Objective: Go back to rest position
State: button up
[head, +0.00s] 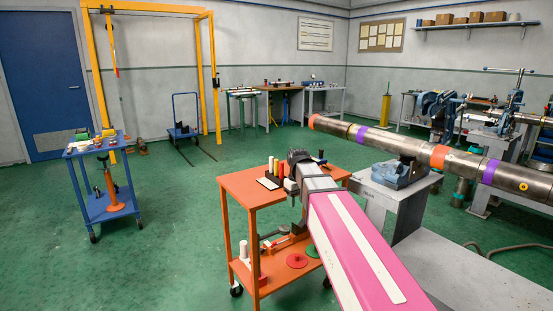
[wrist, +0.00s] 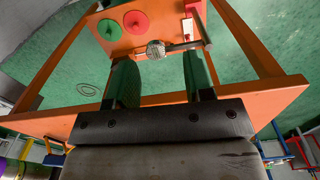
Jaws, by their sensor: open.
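My arm reaches out over the orange cart in the head view, and its far end hangs by the cart's top. My gripper (wrist: 160,62) shows in the wrist view with its two dark fingers apart. A round grey end of a metal tool (wrist: 155,48) shows in the gap between the fingertips, with a rod running right from it. It appears to lie beyond the fingers, near the cart's lower shelf; I cannot tell the exact distance. I see nothing clamped in the fingers. In the head view my arm hides most of the gripper.
The orange cart (head: 245,186) carries bottles on top; its lower shelf holds a red disc (head: 297,261) and a green disc. A grey bench (head: 383,194) with a vise (head: 397,175) and long pipe (head: 462,163) stands right. A blue cart (head: 106,205) stands left, with clear green floor between.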

jog(key=s+d+f+m, duration=0.2)
jog(key=s+d+f, duration=0.1)
jog(key=s+f, duration=0.2)
jog(key=s+d+f+m, duration=0.2)
jog(key=s+d+f, duration=0.2)
jog(key=f, duration=0.5)
jog(key=s+d+f+m, duration=0.2)
jog(key=s+d+f, duration=0.2)
jog(key=f, duration=0.3)
jog(key=shift+s+f, duration=0.35)
jog(key=shift+s, duration=0.55)
